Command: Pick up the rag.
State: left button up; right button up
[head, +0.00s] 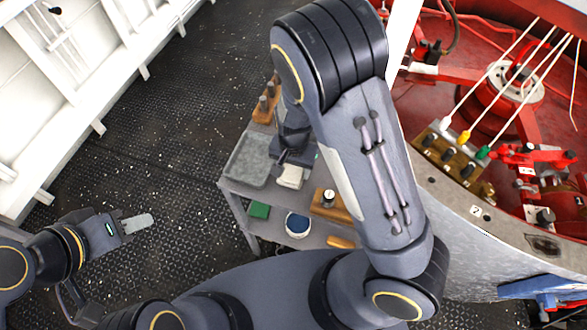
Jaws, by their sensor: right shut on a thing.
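The rag (291,177) is a small off-white cloth at the middle of a grey cart (236,187). My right gripper (284,158) reaches down over the cart from above and is shut on the rag at its far edge. My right forearm hides part of the cart to the right, and the fingertips are hard to make out. I cannot tell whether the rag is clear of the cart's top. My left gripper (137,224) is out to the left above the dark floor, away from the cart, with nothing visible in it. Its finger gap does not show.
Around the rag are a grey tray (247,173), a wooden block with pegs (266,104), a green block (259,210), a blue-rimmed bowl (297,224) and a wooden block with a knob (328,206). Red machinery (470,70) stands right. Open floor (150,150) lies left.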

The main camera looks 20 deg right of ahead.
aim_at(294, 169)
notch_tip(294, 169, up, 10)
jog(key=shift+p, duration=0.3)
